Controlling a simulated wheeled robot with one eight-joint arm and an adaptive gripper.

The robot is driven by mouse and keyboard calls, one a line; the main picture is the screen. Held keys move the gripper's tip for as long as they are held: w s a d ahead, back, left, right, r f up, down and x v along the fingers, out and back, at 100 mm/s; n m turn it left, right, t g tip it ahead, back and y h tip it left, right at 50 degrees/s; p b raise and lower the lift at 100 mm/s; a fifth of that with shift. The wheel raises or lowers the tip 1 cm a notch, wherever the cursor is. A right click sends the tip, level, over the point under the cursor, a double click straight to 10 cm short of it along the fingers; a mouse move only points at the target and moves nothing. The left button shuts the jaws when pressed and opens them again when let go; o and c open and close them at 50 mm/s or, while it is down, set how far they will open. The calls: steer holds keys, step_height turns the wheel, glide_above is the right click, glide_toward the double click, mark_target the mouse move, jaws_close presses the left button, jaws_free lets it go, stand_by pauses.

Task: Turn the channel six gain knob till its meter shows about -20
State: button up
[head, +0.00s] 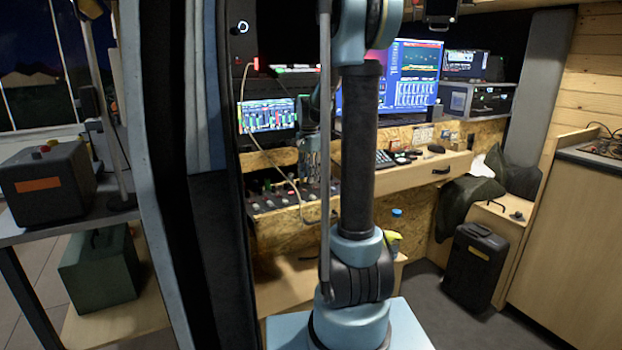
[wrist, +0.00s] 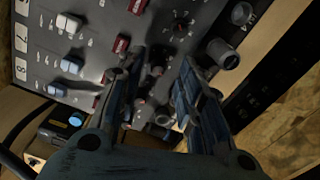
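The mixer panel (wrist: 95,40) fills the upper left of the wrist view, tilted, with white, red and dark knobs. Labels 7 (wrist: 21,38) and 8 (wrist: 20,69) show at its left edge; a label above is cut off. I cannot tell for certain which knob is the channel six gain. My gripper (wrist: 160,62) is open over the panel, its fingers apart with dark knobs showing between and beyond them. Contact cannot be told. In the head view the mixer (head: 268,203) lies below a small meter screen (head: 268,115) with coloured bars; its numbers are unreadable.
A cable (head: 281,178) hangs across the mixer's front in the head view. A dark post (head: 215,240) is close on the left. A black case (head: 474,268) stands on the floor.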

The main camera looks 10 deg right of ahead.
steer(key=shift+f, duration=0.65)
steer(key=shift+c, duration=0.6)
jaws_close()
steer(key=shift+d, duration=0.1)
